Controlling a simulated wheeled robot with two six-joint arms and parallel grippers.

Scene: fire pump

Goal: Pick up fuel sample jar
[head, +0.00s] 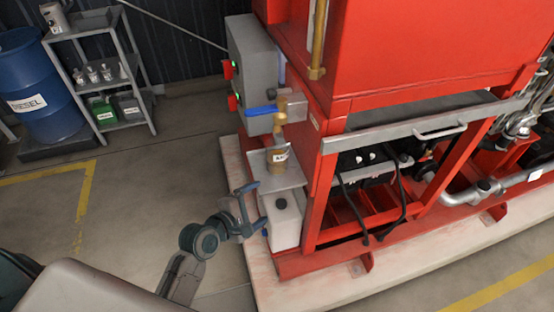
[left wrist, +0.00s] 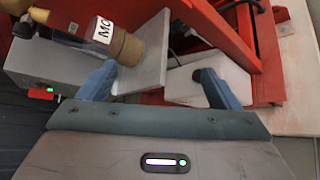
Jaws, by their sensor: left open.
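The fuel sample jar (head: 277,161), brownish with a white label, stands on a small grey metal shelf (head: 270,181) on the side of the red pump frame. A valve with a blue handle (head: 261,110) is just above it. In the left wrist view the jar (left wrist: 124,46) lies at the upper left, with part of its label readable. My left gripper (head: 252,208) is open and empty, below and to the left of the jar, apart from it. Its blue fingers (left wrist: 157,74) point toward the shelf's edge. My right gripper is not in view.
A white container (head: 284,222) sits under the shelf, close to my left fingers. A grey control box (head: 252,75) and the red tank (head: 410,45) are above and behind. A rack (head: 108,83) with bottles and a blue diesel drum (head: 40,88) stand at the far left.

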